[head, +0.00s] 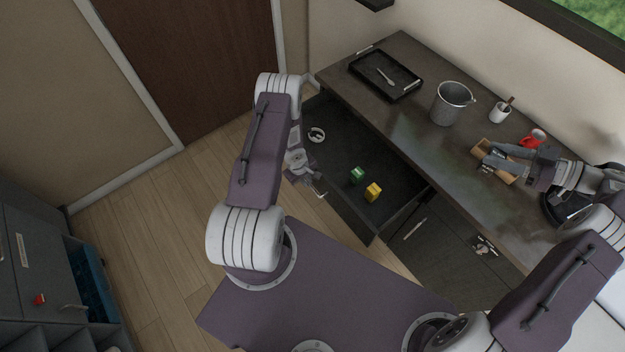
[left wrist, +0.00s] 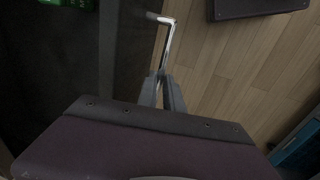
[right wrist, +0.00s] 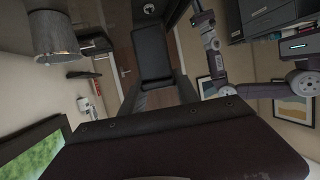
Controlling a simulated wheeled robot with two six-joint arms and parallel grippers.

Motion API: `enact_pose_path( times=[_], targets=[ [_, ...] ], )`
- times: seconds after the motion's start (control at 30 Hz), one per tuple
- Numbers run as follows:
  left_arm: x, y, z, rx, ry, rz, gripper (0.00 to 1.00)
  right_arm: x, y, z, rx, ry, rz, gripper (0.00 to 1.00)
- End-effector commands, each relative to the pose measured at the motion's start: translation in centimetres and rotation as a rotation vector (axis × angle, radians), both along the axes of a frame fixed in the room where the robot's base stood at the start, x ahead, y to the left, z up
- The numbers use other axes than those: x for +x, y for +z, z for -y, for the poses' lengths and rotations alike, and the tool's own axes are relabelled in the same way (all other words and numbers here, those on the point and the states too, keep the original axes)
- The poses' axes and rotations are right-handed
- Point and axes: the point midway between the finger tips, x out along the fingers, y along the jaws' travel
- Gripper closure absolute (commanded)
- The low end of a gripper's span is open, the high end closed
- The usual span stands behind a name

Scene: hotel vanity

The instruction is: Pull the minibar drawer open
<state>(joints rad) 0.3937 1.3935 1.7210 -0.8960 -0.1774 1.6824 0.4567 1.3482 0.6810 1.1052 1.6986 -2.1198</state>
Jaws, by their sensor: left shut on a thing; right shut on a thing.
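The minibar drawer (head: 382,226) stands pulled out from under the dark counter. Inside it lie a green cube (head: 357,174), a yellow cube (head: 373,192) and a small white ring-like thing (head: 317,134). My left gripper (head: 316,191) is at the drawer front. In the left wrist view, my left gripper (left wrist: 161,84) is shut on the end of the shiny bar handle (left wrist: 168,42).
On the counter (head: 400,132) stand a black tray (head: 392,88), a metal bucket (head: 446,108), a white cup (head: 500,113) and a red mug (head: 536,137). A cabinet door (head: 425,246) is right of the drawer. Wood floor (head: 150,240) is clear at left.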

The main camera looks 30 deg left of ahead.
Motion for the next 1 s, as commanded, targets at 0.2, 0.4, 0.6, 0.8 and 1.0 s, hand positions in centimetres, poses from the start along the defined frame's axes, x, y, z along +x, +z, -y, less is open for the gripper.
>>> enact_pose_path(
  times=[0.2, 0.4, 0.6, 0.8, 1.0],
  targets=[
    [0.2, 0.1, -0.1, 0.001, 0.001, 0.005, 0.67, 0.0, 0.0, 0.0, 0.0, 0.0, 0.0, 1.0],
    [0.1, 0.1, 0.0, 0.0, 0.0, 0.002, 0.67, 0.0, 0.0, 0.0, 0.0, 0.0, 0.0, 1.0],
    [0.1, 0.6, -0.1, 0.001, 0.0, 0.003, 0.67, 0.0, 0.0, 0.0, 0.0, 0.0, 0.0, 1.0],
    [-0.6, 4.3, -0.4, 0.001, 0.001, 0.005, 0.67, 0.0, 0.1, 0.0, 0.0, 0.0, 0.0, 1.0],
    [-1.5, 9.2, -0.7, 0.002, 0.001, 0.004, 0.67, 0.0, 1.5, 0.0, 0.0, 0.0, 0.0, 1.0]
  ],
)
